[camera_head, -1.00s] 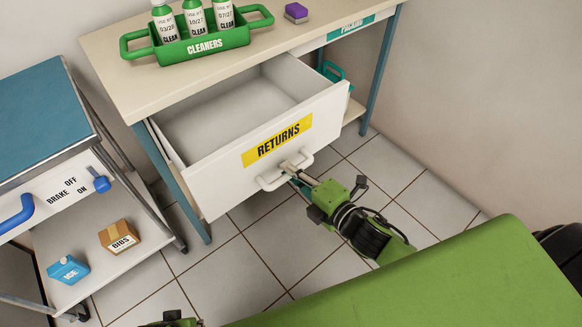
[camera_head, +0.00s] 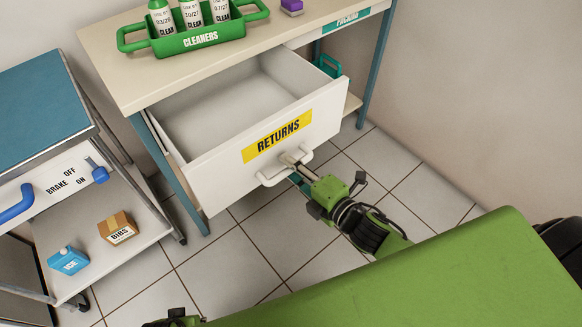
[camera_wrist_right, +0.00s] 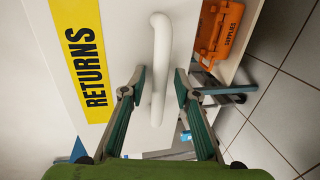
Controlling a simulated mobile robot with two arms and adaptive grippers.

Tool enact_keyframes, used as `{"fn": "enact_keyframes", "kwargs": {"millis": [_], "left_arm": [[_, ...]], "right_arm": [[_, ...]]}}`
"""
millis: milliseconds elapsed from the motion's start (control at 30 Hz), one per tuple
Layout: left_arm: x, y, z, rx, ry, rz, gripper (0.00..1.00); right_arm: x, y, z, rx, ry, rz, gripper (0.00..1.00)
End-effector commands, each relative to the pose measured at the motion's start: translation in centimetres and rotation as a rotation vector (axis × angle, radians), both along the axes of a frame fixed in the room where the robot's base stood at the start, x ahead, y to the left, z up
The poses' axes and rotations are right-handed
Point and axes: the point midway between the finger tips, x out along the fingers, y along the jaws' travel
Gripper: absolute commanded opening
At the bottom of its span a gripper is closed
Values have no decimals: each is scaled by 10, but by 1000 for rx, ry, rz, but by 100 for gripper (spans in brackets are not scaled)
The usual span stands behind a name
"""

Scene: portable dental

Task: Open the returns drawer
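The returns drawer (camera_head: 225,172) is a white drawer with a yellow RETURNS label, pulled well out of the beige-topped table. Its inside looks empty. Its white bar handle (camera_head: 270,181) is on the front, and it also shows in the right wrist view (camera_wrist_right: 160,60). My right gripper (camera_head: 291,163) is at the handle. In the wrist view its two fingers (camera_wrist_right: 160,74) stand apart on either side of the bar, with gaps visible between them and it. A green and black part of my left arm's end (camera_head: 174,319) shows at the bottom edge; its fingers are hidden.
A green CLEANERS tray (camera_head: 200,41) with bottles and a purple block (camera_head: 291,6) stand on the table. A cart (camera_head: 36,112) with a blue brake lever (camera_head: 97,172) is at left. An orange SUPPLIES case (camera_wrist_right: 217,30) shows right of the drawer. Tiled floor is clear before the drawer.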

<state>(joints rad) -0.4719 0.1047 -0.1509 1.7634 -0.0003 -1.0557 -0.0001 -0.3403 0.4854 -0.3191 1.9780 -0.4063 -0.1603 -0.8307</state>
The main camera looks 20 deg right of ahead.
Motion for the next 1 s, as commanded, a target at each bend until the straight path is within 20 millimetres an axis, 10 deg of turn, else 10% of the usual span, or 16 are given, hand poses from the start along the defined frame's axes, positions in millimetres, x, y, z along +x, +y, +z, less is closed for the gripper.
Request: {"fn": "enact_keyframes", "kwargs": {"millis": [1000], "left_arm": [[0, 0, 0, 0, 0, 0, 29]], "right_arm": [[-110, -40, 24, 1, 0, 0, 29]]}}
